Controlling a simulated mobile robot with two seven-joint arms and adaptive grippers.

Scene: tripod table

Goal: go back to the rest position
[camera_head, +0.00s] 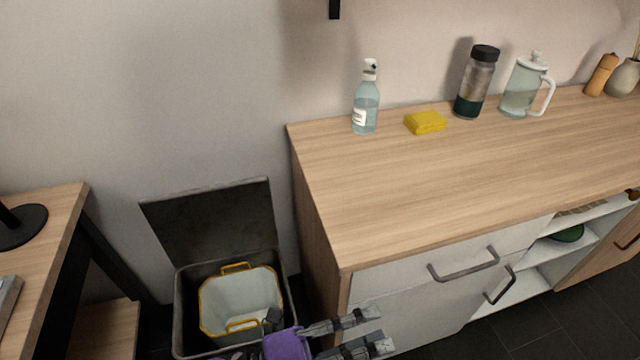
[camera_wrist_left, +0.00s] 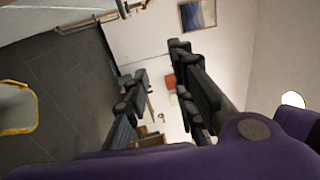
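My left gripper (camera_head: 384,330) is at the bottom of the head view, with its purple body beside the open bin and its fingers pointing right, in front of the white cabinet drawer. The two fingers are spread apart with nothing between them. The left wrist view also shows the left gripper (camera_wrist_left: 158,85) with a clear gap between its dark fingers. My right gripper is in neither view.
A grey bin (camera_head: 180,310) with its lid (camera_head: 210,220) raised holds a white, yellow-rimmed bucket (camera_head: 240,295). The wooden counter (camera_head: 420,190) carries a spray bottle (camera_head: 366,105), yellow sponge (camera_head: 426,122), flask (camera_head: 477,85) and jug (camera_head: 522,90). A table (camera_head: 55,215) stands left.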

